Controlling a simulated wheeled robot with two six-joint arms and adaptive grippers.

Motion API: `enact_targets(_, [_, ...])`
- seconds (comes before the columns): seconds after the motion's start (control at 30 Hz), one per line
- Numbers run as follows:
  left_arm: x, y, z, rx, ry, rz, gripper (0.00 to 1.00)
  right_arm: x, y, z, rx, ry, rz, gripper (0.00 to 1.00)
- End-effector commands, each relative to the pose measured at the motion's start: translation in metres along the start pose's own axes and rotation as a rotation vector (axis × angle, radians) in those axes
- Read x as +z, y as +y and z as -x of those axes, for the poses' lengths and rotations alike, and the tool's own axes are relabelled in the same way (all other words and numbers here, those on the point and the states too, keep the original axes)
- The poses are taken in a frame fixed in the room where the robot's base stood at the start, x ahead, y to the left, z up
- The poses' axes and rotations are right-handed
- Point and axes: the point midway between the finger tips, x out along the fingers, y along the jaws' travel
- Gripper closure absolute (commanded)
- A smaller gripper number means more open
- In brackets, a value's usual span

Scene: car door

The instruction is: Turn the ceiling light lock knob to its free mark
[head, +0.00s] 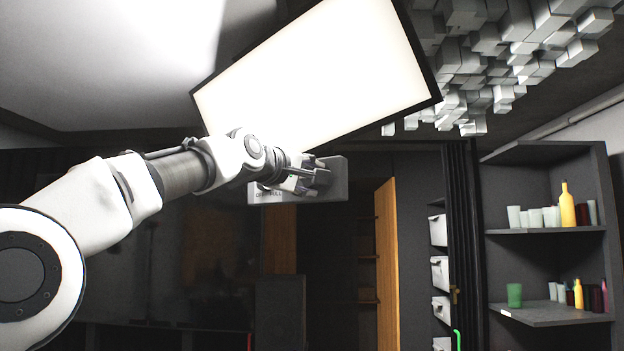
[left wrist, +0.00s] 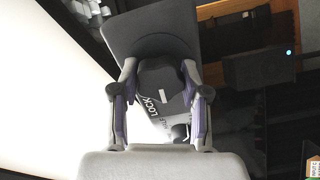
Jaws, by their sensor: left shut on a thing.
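The ceiling light (head: 315,80) is a large bright tilted panel with a dark frame. A grey lock housing (head: 338,182) with small lettering is at its lower edge. My left gripper (head: 310,176) reaches it from the left and partly covers it. In the left wrist view, the dark lock knob (left wrist: 158,72) is between the two purple-padded fingers of my left gripper (left wrist: 160,80), which are shut on it. A short white line shows on the knob. The word LOCK is printed beside it; other lettering below is too small or covered to read surely. My right gripper is not in view.
Dark shelves (head: 545,230) with cups and bottles stand at the right. White bins (head: 439,272) are stacked beside them. Grey blocks (head: 500,50) cover the ceiling at upper right. The bright panel lies close along my left arm.

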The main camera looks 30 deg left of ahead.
Motion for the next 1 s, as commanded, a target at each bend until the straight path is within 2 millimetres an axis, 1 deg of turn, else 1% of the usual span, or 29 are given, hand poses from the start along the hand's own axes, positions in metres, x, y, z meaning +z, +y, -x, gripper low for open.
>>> enact_targets(0.2, [-0.0006, -0.0004, 0.0004, 0.000, 0.000, 0.056, 0.89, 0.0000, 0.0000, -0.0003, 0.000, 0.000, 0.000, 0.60])
enact_targets(0.67, [-0.0002, -0.0013, 0.0000, -0.002, -0.001, 0.067, 0.89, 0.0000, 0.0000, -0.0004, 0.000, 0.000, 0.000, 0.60])
enact_targets(0.7, [-0.0002, -0.0015, 0.0000, -0.002, -0.001, 0.067, 0.40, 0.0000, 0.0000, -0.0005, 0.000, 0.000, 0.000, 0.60])
enact_targets(0.73, [-0.0001, -0.0015, 0.0000, -0.002, -0.001, 0.067, 0.30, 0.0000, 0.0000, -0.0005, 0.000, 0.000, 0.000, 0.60])
enact_targets(0.77, [-0.0001, -0.0014, 0.0000, -0.002, -0.001, 0.067, 0.29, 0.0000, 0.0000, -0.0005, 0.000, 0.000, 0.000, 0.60])
enact_targets(1.0, [0.0001, -0.0010, -0.0001, -0.002, -0.001, 0.066, 0.29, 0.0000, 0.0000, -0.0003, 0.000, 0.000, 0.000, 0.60])
